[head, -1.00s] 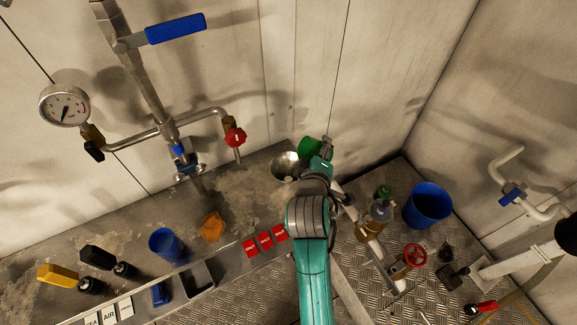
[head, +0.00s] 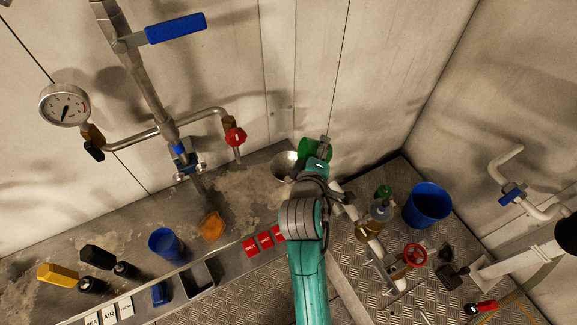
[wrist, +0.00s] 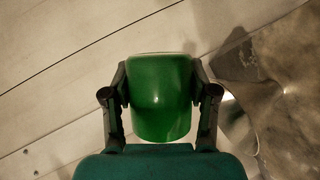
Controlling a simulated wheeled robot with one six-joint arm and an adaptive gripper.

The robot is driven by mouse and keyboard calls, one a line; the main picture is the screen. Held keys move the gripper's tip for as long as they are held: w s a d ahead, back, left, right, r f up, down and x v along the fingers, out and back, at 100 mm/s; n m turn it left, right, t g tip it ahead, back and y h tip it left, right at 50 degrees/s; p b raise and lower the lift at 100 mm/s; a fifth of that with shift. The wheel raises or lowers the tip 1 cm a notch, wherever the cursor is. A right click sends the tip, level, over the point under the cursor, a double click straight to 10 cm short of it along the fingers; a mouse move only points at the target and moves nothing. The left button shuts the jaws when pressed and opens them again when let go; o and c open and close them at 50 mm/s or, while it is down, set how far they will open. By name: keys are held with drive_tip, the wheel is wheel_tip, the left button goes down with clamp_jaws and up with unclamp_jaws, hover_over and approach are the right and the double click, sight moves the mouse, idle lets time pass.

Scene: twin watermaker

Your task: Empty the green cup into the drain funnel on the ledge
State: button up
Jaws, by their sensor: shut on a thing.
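The green cup (head: 312,149) is in my gripper (head: 322,152), above the back of the ledge near the wall. In the wrist view the cup (wrist: 162,100) sits between both fingers (wrist: 161,92), which press on its sides. The cup looks tipped well over; its inside is hidden, and I see no liquid. The drain funnel (head: 284,166), a grey metal bowl, is on the ledge just left of the cup, partly hidden by my arm. A shiny edge, probably the funnel (wrist: 234,125), shows right of the cup in the wrist view.
On the ledge (head: 245,185) are an orange piece (head: 212,227), a blue cup (head: 164,243) and red tags (head: 265,239). A blue bucket (head: 428,204) and pipework stand at right.

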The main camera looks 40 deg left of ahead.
drive_tip(key=shift+f+n, duration=0.15)
drive_tip(key=shift+n, duration=0.15)
drive_tip(key=shift+s+a+r+n+t, duration=0.4)
drive_tip(key=shift+s+a+n+t, duration=0.1)
drive_tip(key=shift+a+n, duration=0.1)
idle(0.7)
drive_tip(key=shift+s+a+r+n+t+h+p, duration=0.2)
drive_tip(key=shift+r+n+t+p, duration=0.2)
drive_tip(key=shift+n, duration=0.25)
drive_tip(key=shift+s+a+r+n+t+h+p, duration=0.15)
drive_tip(key=shift+r+n+t+h, duration=0.1)
drive_tip(key=shift+n+t, duration=0.35)
idle(1.0)
drive_tip(key=shift+f+n, duration=0.25)
drive_tip(key=shift+f, duration=0.4)
idle(0.6)
